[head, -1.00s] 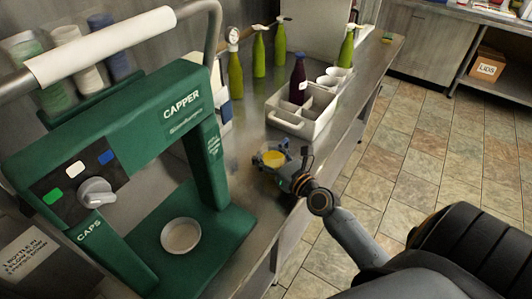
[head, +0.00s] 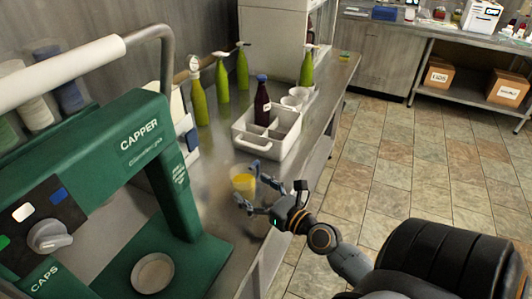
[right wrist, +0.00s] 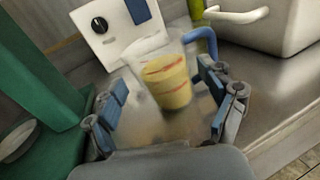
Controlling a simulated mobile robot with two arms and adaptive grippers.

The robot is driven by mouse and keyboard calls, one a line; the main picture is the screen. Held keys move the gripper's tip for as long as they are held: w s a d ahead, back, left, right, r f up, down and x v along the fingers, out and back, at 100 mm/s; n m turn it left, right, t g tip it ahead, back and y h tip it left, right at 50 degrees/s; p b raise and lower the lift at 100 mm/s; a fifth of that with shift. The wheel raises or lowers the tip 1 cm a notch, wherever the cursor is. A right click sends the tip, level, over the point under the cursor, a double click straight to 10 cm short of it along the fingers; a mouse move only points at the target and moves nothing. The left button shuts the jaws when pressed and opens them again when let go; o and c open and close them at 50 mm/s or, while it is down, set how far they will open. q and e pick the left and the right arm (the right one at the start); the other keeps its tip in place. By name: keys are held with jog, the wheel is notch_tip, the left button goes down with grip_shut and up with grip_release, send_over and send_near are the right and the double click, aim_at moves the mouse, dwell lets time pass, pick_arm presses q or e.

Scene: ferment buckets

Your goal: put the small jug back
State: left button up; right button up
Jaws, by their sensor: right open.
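The small jug (head: 243,181) is clear, holds yellow liquid and appears to stand upright on the metal bench. In the right wrist view the jug (right wrist: 166,78) shows red marks and a blue handle on its right side. My right gripper (head: 247,186) is open at the jug, on the bench's front side. In the right wrist view its fingers (right wrist: 162,98) are spread to either side of the jug's lower part, with gaps visible. Whether a finger touches it I cannot tell. My left gripper is out of view.
The green capper (head: 150,200) stands left of the jug. A grey crate (head: 270,150) with a dark bottle (head: 262,105) and white cups (head: 293,98) lie behind it. Green bottles (head: 222,88) line the wall. A white panel with a knob (right wrist: 110,35) stands behind the jug.

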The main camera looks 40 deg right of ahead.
jog(key=s, duration=0.2)
jog(key=s+b, duration=0.1)
jog(key=shift+s+d+f, duration=0.15)
jog(key=shift+s, duration=0.25)
jog(key=shift+s+r+b, duration=0.25)
jog(key=shift+s+b, duration=0.15)
jog(key=shift+s, duration=0.1)
jog(key=shift+s+f, duration=0.1)
